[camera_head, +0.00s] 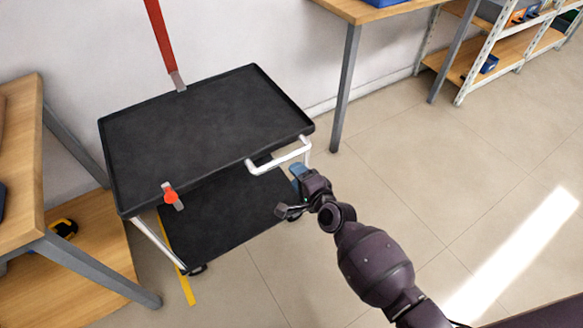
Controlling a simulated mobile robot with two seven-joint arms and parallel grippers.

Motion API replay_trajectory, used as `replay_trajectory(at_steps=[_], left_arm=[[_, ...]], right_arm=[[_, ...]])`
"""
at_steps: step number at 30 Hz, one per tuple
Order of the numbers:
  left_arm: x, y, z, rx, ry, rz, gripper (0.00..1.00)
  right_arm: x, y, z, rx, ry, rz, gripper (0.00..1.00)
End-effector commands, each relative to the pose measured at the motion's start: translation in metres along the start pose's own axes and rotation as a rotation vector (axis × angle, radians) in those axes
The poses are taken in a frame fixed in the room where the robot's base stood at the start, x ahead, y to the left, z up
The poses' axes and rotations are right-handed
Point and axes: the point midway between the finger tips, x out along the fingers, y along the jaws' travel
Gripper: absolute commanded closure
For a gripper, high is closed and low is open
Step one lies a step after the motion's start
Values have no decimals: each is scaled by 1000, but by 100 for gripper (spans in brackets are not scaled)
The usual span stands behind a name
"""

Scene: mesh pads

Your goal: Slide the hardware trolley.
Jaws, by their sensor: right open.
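The hardware trolley (200,125) is a black two-shelf cart standing against the wall in the head view. Its top tray is empty, and the lower shelf (225,220) shows beneath it. A white bar handle (280,159) sticks out from the right part of its front edge. My right gripper (291,192) is open and empty, just below and to the right of the handle in the picture. Whether it touches the trolley cannot be told. An orange-red knob on a grey plate (171,197) sits at the trolley's near left edge. My left gripper is out of view.
A wooden bench (22,215) with grey legs stands close at the left. Another table (360,10) and a shelf rack (515,48) stand at the back right. The tiled floor on the right is clear.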

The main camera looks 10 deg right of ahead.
Motion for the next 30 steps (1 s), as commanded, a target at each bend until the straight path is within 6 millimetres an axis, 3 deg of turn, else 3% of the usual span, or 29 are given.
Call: replay_trajectory(at_steps=[9,25,30], left_arm=[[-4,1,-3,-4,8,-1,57],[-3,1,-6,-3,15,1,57],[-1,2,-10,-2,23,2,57]], right_arm=[[-20,0,0,-1,0,0,52],[-20,0,0,-2,0,1,52],[-20,2,1,-82,-7,9,52]])
